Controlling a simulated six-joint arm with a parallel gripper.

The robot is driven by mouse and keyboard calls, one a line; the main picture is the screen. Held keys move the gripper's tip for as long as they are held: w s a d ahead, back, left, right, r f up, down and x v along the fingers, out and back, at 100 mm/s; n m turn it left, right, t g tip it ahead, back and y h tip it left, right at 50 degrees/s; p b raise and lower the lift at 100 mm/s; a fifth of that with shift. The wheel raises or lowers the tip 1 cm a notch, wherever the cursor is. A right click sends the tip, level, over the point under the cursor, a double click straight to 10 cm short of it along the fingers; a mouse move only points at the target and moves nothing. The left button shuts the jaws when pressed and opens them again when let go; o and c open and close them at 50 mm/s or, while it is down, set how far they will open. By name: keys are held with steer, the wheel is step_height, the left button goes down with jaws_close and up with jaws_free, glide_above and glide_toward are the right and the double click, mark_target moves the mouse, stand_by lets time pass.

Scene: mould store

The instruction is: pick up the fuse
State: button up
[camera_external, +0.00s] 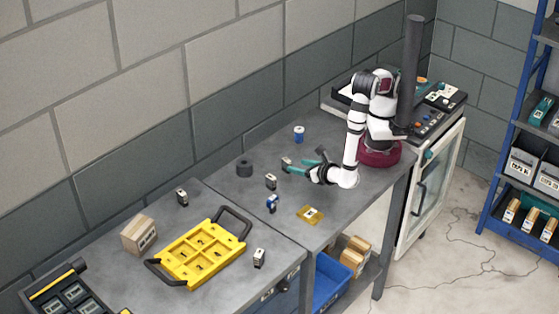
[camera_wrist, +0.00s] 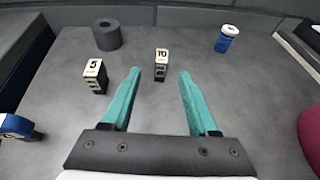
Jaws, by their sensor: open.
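My gripper (camera_external: 302,161) is open and empty above the grey bench, with its two teal fingers (camera_wrist: 158,88) spread apart. A small black-and-white block marked 10 (camera_wrist: 161,65) stands upright just beyond the gap between the fingertips; it also shows by the fingers in the external view (camera_external: 286,162). A similar block marked 5 (camera_wrist: 95,76) stands left of the fingers, also visible in the external view (camera_external: 271,181). A blue-and-white cylinder (camera_wrist: 227,38) stands farther off to the right, also in the external view (camera_external: 299,134). I cannot tell which is the fuse.
A black roll (camera_external: 244,168) and a blue-and-white item (camera_external: 272,204) are on the same bench. A yellow tray (camera_external: 203,253), a cardboard box (camera_external: 138,234) and more small blocks occupy the left bench.

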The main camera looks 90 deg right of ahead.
mark_target(287, 161)
steer(key=x, duration=0.7)
steer(key=shift+w+d+r, duration=0.1)
steer(key=shift+d+r, duration=0.15)
steer(key=shift+d, duration=0.15)
jaws_close()
